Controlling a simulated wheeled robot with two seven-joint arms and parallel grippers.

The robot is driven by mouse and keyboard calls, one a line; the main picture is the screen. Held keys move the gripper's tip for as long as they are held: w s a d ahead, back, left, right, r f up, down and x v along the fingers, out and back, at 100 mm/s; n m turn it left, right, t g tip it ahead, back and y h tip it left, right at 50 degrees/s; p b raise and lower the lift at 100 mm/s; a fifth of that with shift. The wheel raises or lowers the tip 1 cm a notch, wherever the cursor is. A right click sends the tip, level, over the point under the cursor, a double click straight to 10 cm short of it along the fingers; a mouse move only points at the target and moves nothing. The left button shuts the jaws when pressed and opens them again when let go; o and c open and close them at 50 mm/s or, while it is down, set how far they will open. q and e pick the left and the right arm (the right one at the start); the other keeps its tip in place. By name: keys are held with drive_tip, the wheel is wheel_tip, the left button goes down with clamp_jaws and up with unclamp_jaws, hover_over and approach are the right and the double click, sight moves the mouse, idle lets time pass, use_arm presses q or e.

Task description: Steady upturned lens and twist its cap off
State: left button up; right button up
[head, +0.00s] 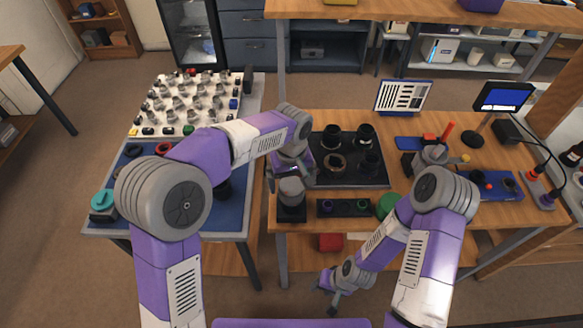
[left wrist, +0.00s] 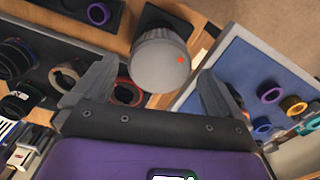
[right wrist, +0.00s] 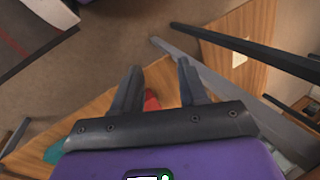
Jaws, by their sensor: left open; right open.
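The upturned lens stands on a dark square base (head: 291,214) at the front left of the wooden table, its grey cap (head: 291,188) on top. In the left wrist view the round cap (left wrist: 160,62), with a red dot, lies between the finger ends and appears untouched. My left gripper (head: 290,170) is open and empty, above and just behind the cap; its arm partly hides the fingers. My right gripper (head: 332,302) is open and empty, low in front of the table's front edge. The right wrist view shows its spread fingers (right wrist: 158,68) over floor and table edge.
A black tray (head: 325,178) with several dark lens rings lies behind the lens. A small dark strip (head: 345,208) with rings and a green round object (head: 387,204) lie to its right. A blue mat (head: 225,218) covers the left table, across a gap.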

use_arm(q)
drive_tip(key=shift+f, duration=1.4)
drive_tip(key=shift+c, duration=0.2)
